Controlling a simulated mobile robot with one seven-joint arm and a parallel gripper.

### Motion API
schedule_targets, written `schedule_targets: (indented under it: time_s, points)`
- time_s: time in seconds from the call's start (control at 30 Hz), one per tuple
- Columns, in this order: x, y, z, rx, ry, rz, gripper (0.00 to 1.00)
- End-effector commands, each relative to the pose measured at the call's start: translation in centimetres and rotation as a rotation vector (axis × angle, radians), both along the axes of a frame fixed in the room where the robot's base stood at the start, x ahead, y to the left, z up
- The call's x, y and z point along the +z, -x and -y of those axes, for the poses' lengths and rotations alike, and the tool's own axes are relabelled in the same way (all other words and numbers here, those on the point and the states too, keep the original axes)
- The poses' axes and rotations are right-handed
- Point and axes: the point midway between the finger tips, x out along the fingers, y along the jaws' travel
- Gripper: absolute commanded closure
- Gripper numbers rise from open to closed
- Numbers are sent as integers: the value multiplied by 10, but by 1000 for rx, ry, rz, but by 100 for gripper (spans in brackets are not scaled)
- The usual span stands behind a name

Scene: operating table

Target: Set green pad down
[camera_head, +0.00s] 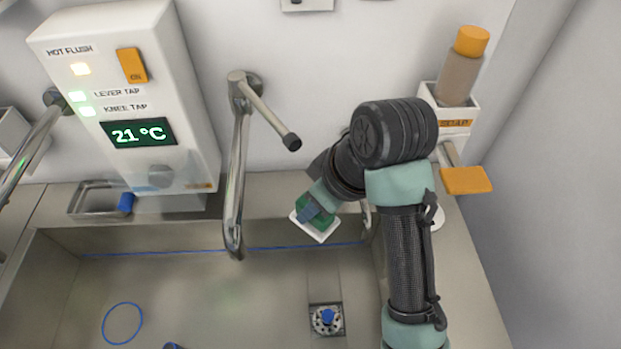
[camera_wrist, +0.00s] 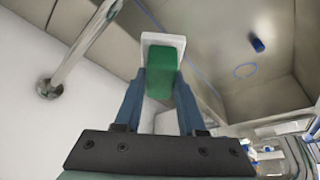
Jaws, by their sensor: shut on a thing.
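The green pad (camera_head: 322,213) is in my gripper (camera_head: 312,206), near the sink's back ledge in the head view. The wrist view shows the green pad (camera_wrist: 162,70) between the two blue fingers of my gripper (camera_wrist: 161,76), which are shut on it. A small white square piece (camera_head: 318,234) shows under and around the pad; its rim (camera_wrist: 163,38) also shows beyond the pad in the wrist view. I cannot tell whether the white piece is a dish beneath the pad or touches it.
A steel sink basin (camera_head: 220,295) lies in front, with a drain (camera_head: 327,318) and a blue ring (camera_head: 122,323) in it. A tap spout (camera_head: 236,190) stands left of my gripper. A small steel tray (camera_head: 97,201) and a control box (camera_head: 135,95) are further left. A bottle dispenser (camera_head: 458,80) is right.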

Motion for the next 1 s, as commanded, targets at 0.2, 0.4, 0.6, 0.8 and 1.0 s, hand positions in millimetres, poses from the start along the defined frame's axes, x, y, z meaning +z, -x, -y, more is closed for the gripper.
schedule_targets:
  time_s: [0.2,0.4,0.6,0.8,1.0]
  points:
    - [-5,-45,-1,3,3,2,100]
    - [-5,-84,-2,5,-1,2,100]
    - [-4,-112,0,1,0,-3,100]
    - [-30,-110,1,0,1,-1,100]
    - [-48,-110,0,0,1,-4,100]
